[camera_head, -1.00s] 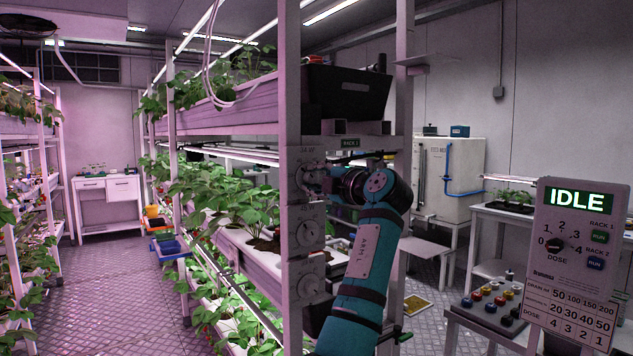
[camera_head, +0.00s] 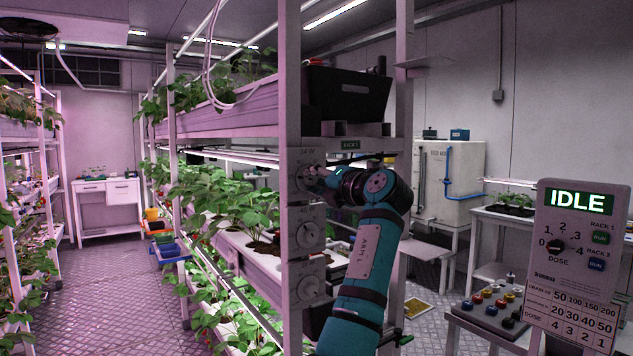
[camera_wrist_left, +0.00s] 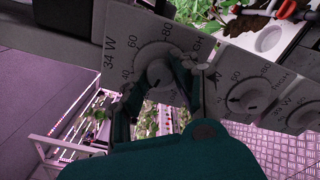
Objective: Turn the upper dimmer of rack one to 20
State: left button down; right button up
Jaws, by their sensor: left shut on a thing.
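The upper dimmer (camera_wrist_left: 158,68) is a round knob with a numbered dial on a grey plate marked 34 W. In the head view it sits on the rack post, mostly hidden by my left gripper (camera_head: 312,178). In the wrist view my left gripper (camera_wrist_left: 158,98) has its two dark fingers on either side of this knob, shut on it. The numbers 40, 60 and 80 show around the dial; the knob's exact setting is hard to read. Lower dimmers (camera_head: 307,234) and (camera_head: 308,286) are below it on the post. My right gripper is not in view.
A small rack sign (camera_head: 350,144) and a black crate (camera_head: 347,95) are above the gripper. Strawberry plants (camera_head: 240,205) fill the shelves on the left. A control panel (camera_head: 575,240) reading IDLE stands at the right. The left aisle floor (camera_head: 100,300) is clear.

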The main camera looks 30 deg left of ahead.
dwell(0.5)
pick_arm(q)
jog(key=c, duration=1)
grip_release()
jog(key=shift+w, duration=0.1)
jog(key=shift+d, duration=0.1)
jog(key=v, duration=1.2)
jog(key=shift+f, duration=0.1)
